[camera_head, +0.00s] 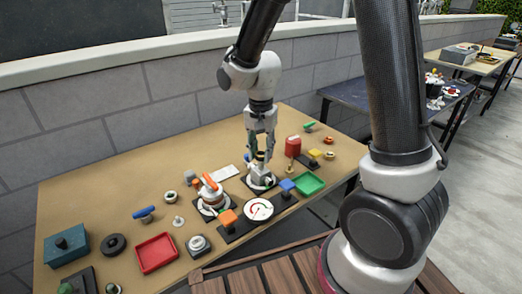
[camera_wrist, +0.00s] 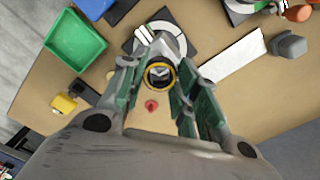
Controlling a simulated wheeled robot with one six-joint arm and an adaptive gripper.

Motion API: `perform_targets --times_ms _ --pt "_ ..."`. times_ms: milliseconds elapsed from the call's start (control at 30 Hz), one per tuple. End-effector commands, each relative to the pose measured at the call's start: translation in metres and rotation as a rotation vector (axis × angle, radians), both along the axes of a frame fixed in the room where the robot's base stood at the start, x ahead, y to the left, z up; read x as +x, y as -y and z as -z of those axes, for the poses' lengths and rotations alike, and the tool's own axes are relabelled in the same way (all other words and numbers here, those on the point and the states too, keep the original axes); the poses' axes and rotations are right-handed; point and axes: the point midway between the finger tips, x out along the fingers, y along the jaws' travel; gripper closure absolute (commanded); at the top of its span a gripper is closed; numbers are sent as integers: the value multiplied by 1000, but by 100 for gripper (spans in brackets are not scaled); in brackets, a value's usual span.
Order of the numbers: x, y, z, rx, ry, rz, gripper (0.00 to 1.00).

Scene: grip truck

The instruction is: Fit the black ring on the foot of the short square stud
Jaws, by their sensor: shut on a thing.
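My gripper (camera_head: 262,158) is low over the right half of the table. In the wrist view its fingers (camera_wrist: 160,85) are shut around a dark round piece with a yellow rim (camera_wrist: 160,64). I cannot tell whether this piece is the black ring. It is at a pale grey fixture on a white disc (camera_wrist: 194,23) with a black base plate; contact is unclear. A thick black round piece (camera_head: 113,244) lies at the table's left. I cannot tell for certain which piece is the short square stud.
A green tray (camera_head: 310,184) and red box (camera_head: 293,145) stand right of my gripper. An orange-handled fixture (camera_head: 212,192) and white dial (camera_head: 258,210) stand close by. A red tray (camera_head: 155,253) and blue-green box (camera_head: 66,245) are left. Bare tabletop shows at the back left.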

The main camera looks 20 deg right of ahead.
Motion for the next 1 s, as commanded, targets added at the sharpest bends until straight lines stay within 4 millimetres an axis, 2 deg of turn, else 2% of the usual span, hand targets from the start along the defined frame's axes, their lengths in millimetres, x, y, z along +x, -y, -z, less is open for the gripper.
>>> perform_targets --times_ms 1000 --pt "0 0 18 0 0 0 97"
